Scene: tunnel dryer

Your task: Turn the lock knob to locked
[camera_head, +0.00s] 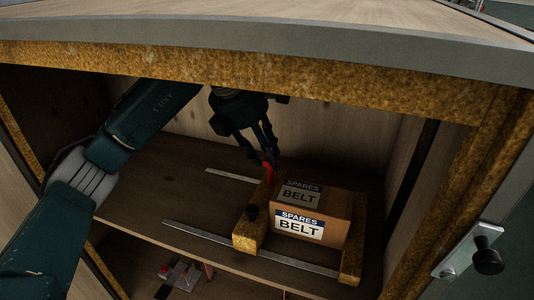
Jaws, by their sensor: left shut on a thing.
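My left gripper (268,159) reaches down into the cabinet from above and is shut on a small red piece (267,173) at the far end of the left wooden guide (246,236). Another black knob (488,255) stands out from a metal plate (466,252) on the right frame. Which knob is the lock knob is not marked. My right gripper is not in view.
A cardboard box (335,215) labelled SPARES BELT sits between the left guide and a right wooden guide (351,266). Metal strips (205,234) run across the shelf (160,195). The wooden top edge (300,80) hangs above the opening. Small parts (185,273) lie below.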

